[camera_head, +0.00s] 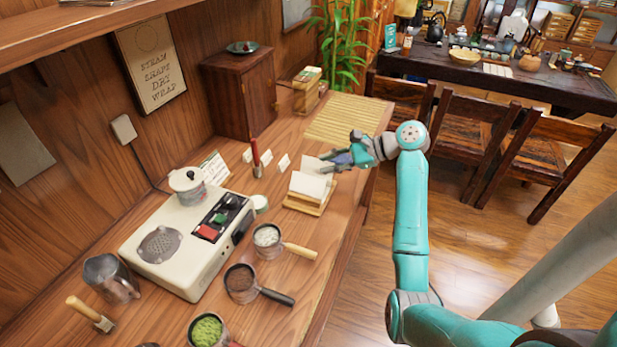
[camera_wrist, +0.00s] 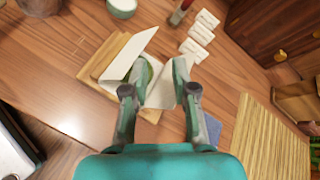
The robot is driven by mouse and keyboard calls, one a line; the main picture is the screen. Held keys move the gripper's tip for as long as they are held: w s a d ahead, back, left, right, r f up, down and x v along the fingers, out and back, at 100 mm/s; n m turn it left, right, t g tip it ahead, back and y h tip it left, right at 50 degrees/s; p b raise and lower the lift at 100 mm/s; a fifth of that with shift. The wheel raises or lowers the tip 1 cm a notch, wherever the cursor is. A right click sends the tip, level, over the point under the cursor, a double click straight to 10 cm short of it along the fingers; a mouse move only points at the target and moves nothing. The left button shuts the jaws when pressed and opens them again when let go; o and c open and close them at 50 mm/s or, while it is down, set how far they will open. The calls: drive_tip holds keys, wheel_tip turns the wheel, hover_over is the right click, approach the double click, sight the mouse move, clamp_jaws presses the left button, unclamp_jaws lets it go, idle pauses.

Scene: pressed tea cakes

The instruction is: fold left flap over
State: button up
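A white paper wrap (camera_head: 311,185) lies on a wooden board (camera_head: 303,208) on the counter. In the wrist view, one flap of the wrap (camera_wrist: 128,52) stands up at a slant, and another pale piece of paper (camera_wrist: 160,93) shows between my fingers. A small green patch shows beside the raised flap; I cannot tell whether it is a tea cake or my fingertip. My gripper (camera_head: 328,162) is just above the board's far side. In the wrist view my gripper (camera_wrist: 161,72) has its two fingers apart, close to the paper. I see no clear grasp.
Small white cards (camera_wrist: 201,34) and a red-handled tool (camera_head: 256,158) stand beyond the board. A white scale-like appliance (camera_head: 190,240) stands to the left, with handled cups (camera_head: 268,238) in front. A slatted mat (camera_head: 350,117) and wooden cabinet (camera_head: 240,92) lie farther back.

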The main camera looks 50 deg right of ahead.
sight(306, 177)
drive_tip(key=s+n+t, duration=0.1)
drive_tip(key=s+n, duration=0.2)
drive_tip(key=n, duration=0.9)
drive_tip(key=s+n+t, duration=0.1)
drive_tip(key=s+n, duration=0.2)
drive_tip(key=n, duration=0.8)
drive_tip(key=shift+y, duration=0.3)
drive_tip(key=x, duration=1.1)
drive_tip(key=shift+w+d+f, duration=0.1)
drive_tip(key=shift+d+f, duration=0.2)
clamp_jaws()
